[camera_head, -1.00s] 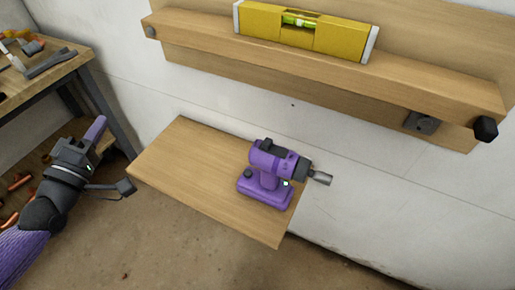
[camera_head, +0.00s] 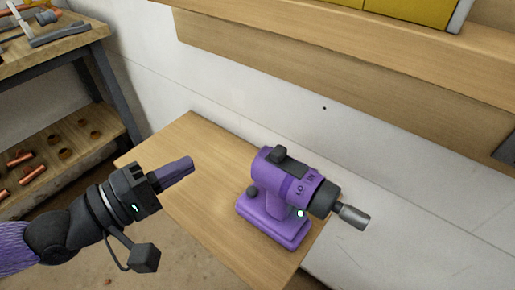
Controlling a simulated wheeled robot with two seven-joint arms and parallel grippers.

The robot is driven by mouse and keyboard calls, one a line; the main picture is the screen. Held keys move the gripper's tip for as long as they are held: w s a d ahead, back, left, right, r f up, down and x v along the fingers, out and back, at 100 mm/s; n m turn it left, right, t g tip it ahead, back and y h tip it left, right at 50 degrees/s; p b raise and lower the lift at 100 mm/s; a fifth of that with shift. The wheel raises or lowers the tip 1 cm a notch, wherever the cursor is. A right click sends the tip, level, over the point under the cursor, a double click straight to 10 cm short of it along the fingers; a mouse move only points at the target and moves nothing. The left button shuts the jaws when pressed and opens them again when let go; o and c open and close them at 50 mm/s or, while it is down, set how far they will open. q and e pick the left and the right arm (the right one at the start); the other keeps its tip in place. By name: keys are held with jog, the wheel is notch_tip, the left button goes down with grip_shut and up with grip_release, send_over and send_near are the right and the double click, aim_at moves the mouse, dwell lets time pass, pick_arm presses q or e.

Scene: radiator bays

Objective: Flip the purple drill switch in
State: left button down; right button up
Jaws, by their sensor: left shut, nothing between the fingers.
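A purple drill (camera_head: 284,187) stands upright on its base on a small wooden shelf (camera_head: 190,140), its dark chuck and silver bit pointing right. A black switch (camera_head: 281,155) sits on top of the drill body. Lettering that looks like LO and IN marks the collar. A black knob (camera_head: 252,191) is at its rear, and a small green-white light (camera_head: 300,213) shows low on its near side. My left gripper (camera_head: 190,162) is shut and empty, left of the drill and apart from it, with its purple fingers pointing right. My right gripper is not in view.
A wooden wall shelf (camera_head: 330,60) runs above, with a yellow level (camera_head: 405,8) on it, cut off by the top edge. A workbench (camera_head: 60,60) with tools and copper pipe pieces stands at the left. The wooden shelf between gripper and drill is clear.

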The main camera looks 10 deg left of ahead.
aim_at(256, 161)
pick_arm(q)
jog(key=shift+w+d+p, duration=0.85)
jog(key=shift+d+p, duration=0.2)
jog(key=shift+d, duration=0.65)
jog(key=shift+w+d+p, duration=0.8)
jog(key=shift+d+p, duration=0.2)
jog(key=shift+d, duration=0.75)
jog(key=shift+w+d+p, duration=0.85)
jog(key=shift+d+p, duration=0.2)
jog(key=shift+d, duration=0.65)
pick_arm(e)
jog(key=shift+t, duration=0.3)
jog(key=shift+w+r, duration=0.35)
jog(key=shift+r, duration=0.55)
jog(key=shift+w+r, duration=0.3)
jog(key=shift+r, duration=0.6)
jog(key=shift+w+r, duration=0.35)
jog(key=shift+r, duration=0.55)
